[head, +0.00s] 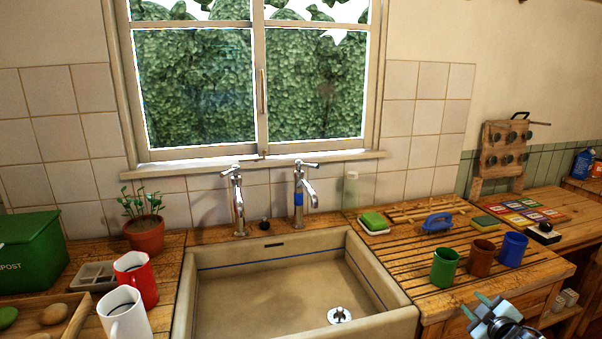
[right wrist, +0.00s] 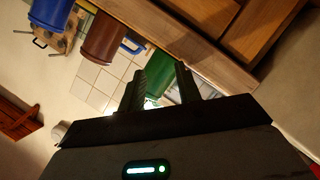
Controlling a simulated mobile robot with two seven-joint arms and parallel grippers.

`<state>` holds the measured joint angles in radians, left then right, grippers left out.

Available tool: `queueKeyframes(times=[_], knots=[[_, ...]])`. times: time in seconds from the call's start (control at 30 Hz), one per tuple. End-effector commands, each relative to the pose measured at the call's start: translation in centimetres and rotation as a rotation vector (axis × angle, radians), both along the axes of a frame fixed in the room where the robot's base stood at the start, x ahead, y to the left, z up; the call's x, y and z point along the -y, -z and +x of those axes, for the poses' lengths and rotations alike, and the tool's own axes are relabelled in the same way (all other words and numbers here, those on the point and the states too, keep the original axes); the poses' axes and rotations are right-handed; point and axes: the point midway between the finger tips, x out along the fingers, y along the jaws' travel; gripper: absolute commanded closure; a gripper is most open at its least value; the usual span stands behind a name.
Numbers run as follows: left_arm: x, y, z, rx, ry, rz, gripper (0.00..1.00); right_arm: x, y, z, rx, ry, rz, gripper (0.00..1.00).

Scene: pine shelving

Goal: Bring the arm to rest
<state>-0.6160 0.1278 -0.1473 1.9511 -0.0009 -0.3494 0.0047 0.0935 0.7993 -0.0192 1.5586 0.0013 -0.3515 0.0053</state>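My right gripper (head: 477,306) is at the lower right of the head view, in front of the counter edge, below and to the right of the green mug (head: 445,267). In the right wrist view its two fingers (right wrist: 160,82) stand apart with nothing held between them. The green mug (right wrist: 162,72) shows beyond the fingers, apart from them as far as I can tell. A brown mug (head: 481,258) and a blue mug (head: 512,249) stand in a row with the green one on the wooden drainboard (head: 400,275). My left gripper is in neither view.
A sink (head: 270,280) with two taps fills the middle. A red mug (head: 140,278), a white mug (head: 125,315), a potted plant (head: 145,235) and a green box (head: 30,252) stand at left. A blue brush (head: 437,222) and green sponge (head: 374,220) lie behind the mugs.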

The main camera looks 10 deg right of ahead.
Motion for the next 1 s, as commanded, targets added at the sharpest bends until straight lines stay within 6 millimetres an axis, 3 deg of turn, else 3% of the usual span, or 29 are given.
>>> queueKeyframes(times=[0.03,0.27,0.5,0.63,0.8,1.0], knots=[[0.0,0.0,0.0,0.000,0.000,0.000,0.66,-1.8,2.1,-1.0,-0.024,-0.015,0.030,0.66],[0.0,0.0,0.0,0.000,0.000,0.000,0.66,-10.3,10.7,-6.6,-0.129,-0.070,0.190,0.66],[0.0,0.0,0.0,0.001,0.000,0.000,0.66,-21.0,17.8,-15.7,-0.247,-0.094,0.408,0.66],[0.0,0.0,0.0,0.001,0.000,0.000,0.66,-26.6,19.8,-21.2,-0.303,-0.080,0.539,0.66],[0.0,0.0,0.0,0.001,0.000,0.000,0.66,-32.2,20.4,-26.7,-0.351,-0.043,0.680,0.66],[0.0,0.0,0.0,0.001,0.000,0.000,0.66,-34.8,20.2,-29.4,-0.372,-0.013,0.753,0.66]])
